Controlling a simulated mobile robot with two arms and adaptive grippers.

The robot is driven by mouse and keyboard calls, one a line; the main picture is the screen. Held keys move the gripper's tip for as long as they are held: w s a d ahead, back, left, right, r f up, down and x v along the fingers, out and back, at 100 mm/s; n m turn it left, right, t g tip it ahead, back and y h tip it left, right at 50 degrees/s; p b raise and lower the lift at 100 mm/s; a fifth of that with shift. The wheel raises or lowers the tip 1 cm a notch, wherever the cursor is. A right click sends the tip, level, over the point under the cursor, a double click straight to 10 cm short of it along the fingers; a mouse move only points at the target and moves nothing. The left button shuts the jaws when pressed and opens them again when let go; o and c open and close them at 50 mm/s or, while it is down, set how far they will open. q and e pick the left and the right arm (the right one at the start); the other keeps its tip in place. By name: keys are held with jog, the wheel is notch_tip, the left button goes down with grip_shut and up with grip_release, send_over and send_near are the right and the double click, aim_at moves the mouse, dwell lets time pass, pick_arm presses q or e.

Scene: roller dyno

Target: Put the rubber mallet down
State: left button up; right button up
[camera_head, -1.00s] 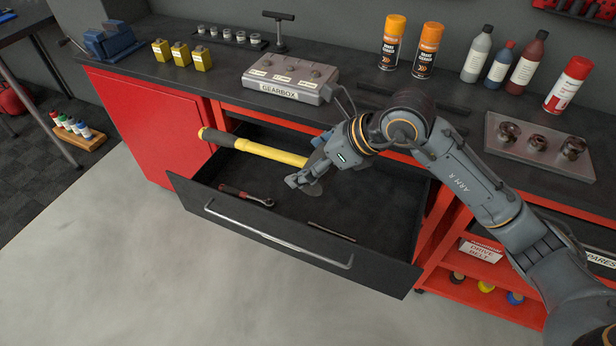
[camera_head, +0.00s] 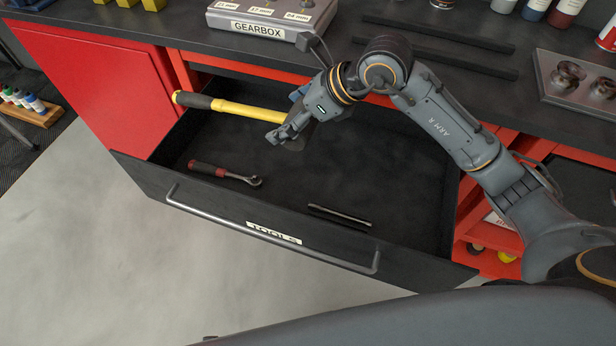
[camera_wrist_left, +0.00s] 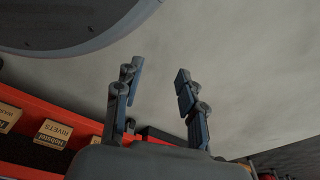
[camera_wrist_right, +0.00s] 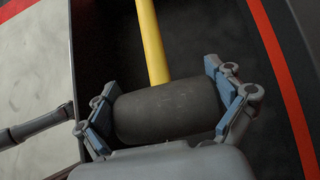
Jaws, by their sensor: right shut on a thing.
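The rubber mallet has a yellow handle (camera_head: 250,110) with a dark grip end pointing left in the head view. Its black head (camera_wrist_right: 165,110) lies between the blue-padded fingers of my right gripper in the right wrist view. My right gripper (camera_head: 291,137) is shut on that head, over the open drawer. In the head view the gripper and wrist partly hide the mallet head. The drawer (camera_head: 290,255) is pulled out, with a label on its front. My left gripper (camera_wrist_left: 158,95) is open and empty in the left wrist view, with pale floor beyond it.
A ratchet (camera_head: 225,173) with a red and black handle and a thin metal rod (camera_head: 340,215) lie on the drawer floor. The drawer's middle and right are otherwise bare. The gearbox case (camera_head: 262,22) stands on the bench above. A metal tray (camera_head: 578,85) sits right.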

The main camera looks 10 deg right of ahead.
jog(key=s+d+f+b, duration=0.1)
jog(key=d+f, duration=0.3)
jog(key=s+d+f+b, duration=0.2)
jog(key=d+f, duration=0.2)
jog(key=f, duration=0.1)
jog(key=s+d+f+b, duration=0.1)
jog(key=d+f+b, duration=0.1)
jog(key=f, duration=0.3)
jog(key=shift+s+d+f, duration=0.1)
jog(key=shift+s+d, duration=0.05)
jog(key=shift+d, duration=0.3)
jog(key=shift+s+d+f, duration=0.1)
jog(key=shift+s+d, duration=0.05)
jog(key=shift+d, duration=0.3)
jog(key=shift+s+d+f, duration=0.15)
jog(key=shift+d+f, duration=0.35)
jog(key=shift+f, duration=0.1)
notch_tip(320, 180, down, 3)
jog(key=shift+d+f+b, duration=0.15)
jog(key=shift+f+b, duration=0.05)
jog(key=shift+b, duration=0.2)
pick_arm(q)
jog(key=w+r, duration=0.4)
jog(key=w, duration=0.2)
jog(key=shift+d+r+t, duration=0.4)
jog(key=shift+d, duration=0.05)
